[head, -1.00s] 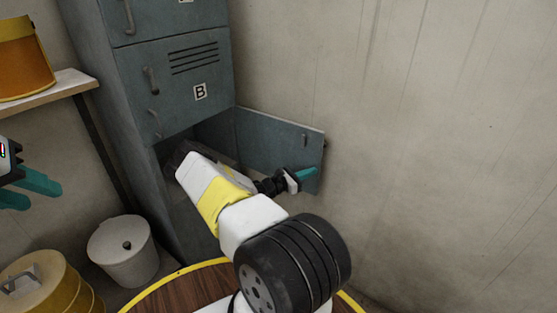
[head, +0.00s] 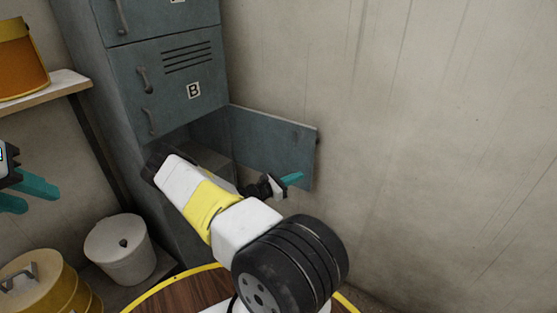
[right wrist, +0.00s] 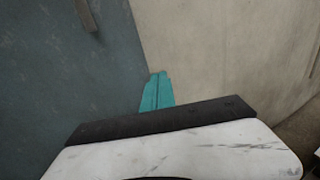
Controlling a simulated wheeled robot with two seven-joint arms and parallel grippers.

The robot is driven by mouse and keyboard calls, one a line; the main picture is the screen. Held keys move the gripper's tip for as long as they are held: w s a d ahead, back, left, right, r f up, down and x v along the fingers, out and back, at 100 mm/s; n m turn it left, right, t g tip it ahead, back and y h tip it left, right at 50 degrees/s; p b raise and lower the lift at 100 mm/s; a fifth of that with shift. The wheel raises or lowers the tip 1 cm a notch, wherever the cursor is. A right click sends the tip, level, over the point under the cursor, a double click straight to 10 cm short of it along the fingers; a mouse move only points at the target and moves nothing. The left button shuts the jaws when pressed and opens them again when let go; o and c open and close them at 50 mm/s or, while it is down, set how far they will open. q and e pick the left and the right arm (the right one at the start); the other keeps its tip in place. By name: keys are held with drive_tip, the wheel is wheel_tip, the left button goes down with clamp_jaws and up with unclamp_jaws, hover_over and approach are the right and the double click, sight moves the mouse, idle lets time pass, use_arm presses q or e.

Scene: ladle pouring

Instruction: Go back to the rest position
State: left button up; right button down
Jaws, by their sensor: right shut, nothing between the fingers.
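My right gripper (head: 292,179) is in front of the open lower locker door (head: 300,150), its teal fingers together and empty. It also shows in the right wrist view (right wrist: 158,90), with the grey door on the left and the wall behind. I cannot tell whether the fingers touch the door. My left gripper (head: 35,195) is at the left edge of the head view, its two teal fingers apart with nothing seen between them. The lower compartment of the grey locker (head: 175,85) stands open, partly hidden by my right arm.
A wooden shelf (head: 60,88) with an orange pot (head: 20,65) is at the left. A white bin (head: 120,255) and a yellow canister (head: 40,285) stand below it. A round wooden top with a yellow rim (head: 165,285) is at the bottom. Bare wall fills the right.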

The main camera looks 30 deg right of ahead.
drive_tip(key=s+a, duration=0.3)
drive_tip(key=a, duration=0.4)
drive_tip(key=s+a+r+m+t+y, duration=0.2)
drive_tip(key=s+a+r+m+y, duration=0.3)
drive_tip(key=a+r, duration=0.5)
drive_tip(key=s+a+r+m+t+y, duration=0.2)
drive_tip(key=s+a+r+m+y, duration=0.4)
drive_tip(key=r, duration=1.1)
drive_tip(key=s+a+r+m+t+y, duration=0.2)
drive_tip(key=s+a+r+m+y, duration=0.4)
drive_tip(key=a+r+y, duration=0.3)
drive_tip(key=s+a+r, duration=0.1)
drive_tip(key=a+r, duration=0.3)
drive_tip(key=a, duration=0.1)
drive_tip(key=shift+s+r, duration=0.25)
drive_tip(key=shift+r, duration=0.15)
